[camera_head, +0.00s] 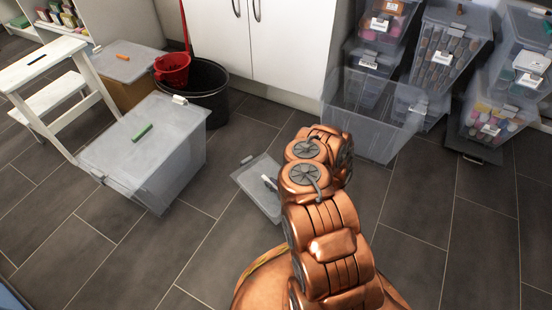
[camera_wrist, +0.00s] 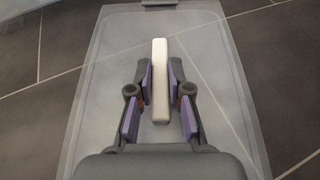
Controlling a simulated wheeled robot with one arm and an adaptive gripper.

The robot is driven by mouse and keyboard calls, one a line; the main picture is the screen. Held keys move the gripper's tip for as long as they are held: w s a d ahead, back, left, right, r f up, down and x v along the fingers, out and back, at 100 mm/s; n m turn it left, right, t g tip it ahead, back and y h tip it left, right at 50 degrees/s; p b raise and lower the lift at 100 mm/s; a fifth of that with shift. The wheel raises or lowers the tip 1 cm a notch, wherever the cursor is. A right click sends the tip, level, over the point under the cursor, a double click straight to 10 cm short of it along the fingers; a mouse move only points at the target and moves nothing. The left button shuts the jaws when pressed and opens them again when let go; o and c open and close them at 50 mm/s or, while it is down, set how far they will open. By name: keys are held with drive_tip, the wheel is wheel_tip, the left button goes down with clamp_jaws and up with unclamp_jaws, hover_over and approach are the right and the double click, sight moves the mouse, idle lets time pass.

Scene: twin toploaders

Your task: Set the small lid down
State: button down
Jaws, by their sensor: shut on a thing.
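The small lid (camera_head: 258,194) is a flat, see-through grey panel with a pale bar handle, left of my arm in the head view. In the wrist view the lid (camera_wrist: 105,70) fills the middle, and its white handle (camera_wrist: 160,70) stands between my purple-padded fingers. My gripper (camera_wrist: 160,88) is shut on this handle. In the head view my arm hides part of the lid's right side. Floor tiles show through the lid. I cannot tell whether it touches the floor or hangs just above it.
A large clear box (camera_head: 170,165) with a green-handled lid stands left. An open clear bin (camera_head: 365,120) stands right, before stacked filled boxes (camera_head: 440,50). A black bucket (camera_head: 205,95), a white step stool (camera_head: 50,95) and a white cabinet (camera_head: 285,45) are behind. Dark floor lies bare in front.

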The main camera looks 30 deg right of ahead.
drive_tip(key=w+d+b, duration=0.1)
drive_tip(key=w+d, duration=0.2)
drive_tip(key=d, duration=0.1)
drive_tip(key=w+d+f+b, duration=0.1)
drive_tip(key=w+d+b, duration=0.1)
drive_tip(key=w+d, duration=0.2)
drive_tip(key=w+d+b, duration=0.2)
drive_tip(key=w+d, duration=0.1)
drive_tip(key=w, duration=0.1)
drive_tip(key=shift+w+d+f, duration=0.15)
drive_tip(key=shift+d+f, duration=0.15)
drive_tip(key=shift+d, duration=0.1)
drive_tip(key=shift+f+b, duration=1.1)
drive_tip(key=shift+f, duration=0.6)
